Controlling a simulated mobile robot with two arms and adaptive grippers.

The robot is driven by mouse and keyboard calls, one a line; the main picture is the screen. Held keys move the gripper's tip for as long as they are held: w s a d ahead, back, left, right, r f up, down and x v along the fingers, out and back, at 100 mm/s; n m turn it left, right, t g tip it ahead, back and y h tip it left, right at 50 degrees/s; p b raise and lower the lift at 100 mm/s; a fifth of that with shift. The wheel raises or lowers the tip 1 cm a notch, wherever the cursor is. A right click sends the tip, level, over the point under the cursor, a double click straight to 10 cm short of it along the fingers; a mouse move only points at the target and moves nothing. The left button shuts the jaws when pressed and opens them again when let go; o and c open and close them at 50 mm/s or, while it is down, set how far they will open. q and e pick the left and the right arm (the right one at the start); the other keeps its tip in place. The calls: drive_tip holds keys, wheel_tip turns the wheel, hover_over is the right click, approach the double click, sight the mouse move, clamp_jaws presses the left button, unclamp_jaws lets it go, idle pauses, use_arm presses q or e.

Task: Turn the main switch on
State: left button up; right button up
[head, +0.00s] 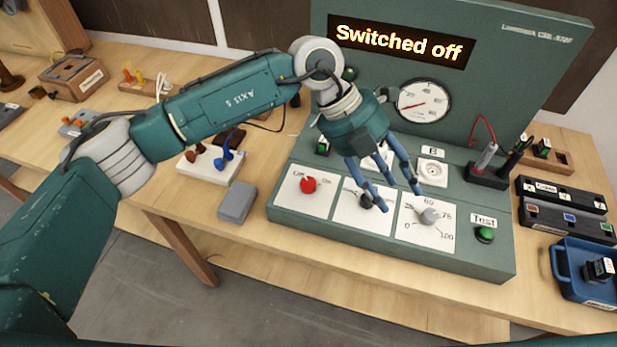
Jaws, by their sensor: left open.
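The main switch is a red knob (308,185) on a white plate marked Off and On, at the left of the green test console's (455,262) sloping front. The display (400,42) on the console's upright back reads "Switched off". My left gripper (396,200) is open, its blue fingers pointing down over the middle and right dial plates. It is to the right of the red knob and apart from it. The fingers partly hide the middle plate's black knob (366,201). My right gripper is not in view.
Right of the middle plate are a grey dial knob (429,216) and a green Test button (485,235). A round gauge (424,101) and a socket (432,172) sit behind. Probes (487,158) stand at the right. A grey block (237,202) lies left of the console.

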use_arm(q)
drive_tip(key=w+a+f+t+y, duration=0.1)
drive_tip(key=w+a+t+y, duration=0.15)
drive_tip(key=w+a, duration=0.35)
drive_tip(key=r+n+y, duration=0.1)
drive_tip(key=n+y, duration=0.1)
drive_tip(key=y, duration=0.2)
hover_over(308, 182)
wheel_tip(308, 182, down, 9)
drive_tip(key=p, duration=0.4)
drive_tip(key=shift+f, duration=0.7)
drive_tip(key=shift+c, duration=0.2)
drive_tip(key=c, duration=1.1)
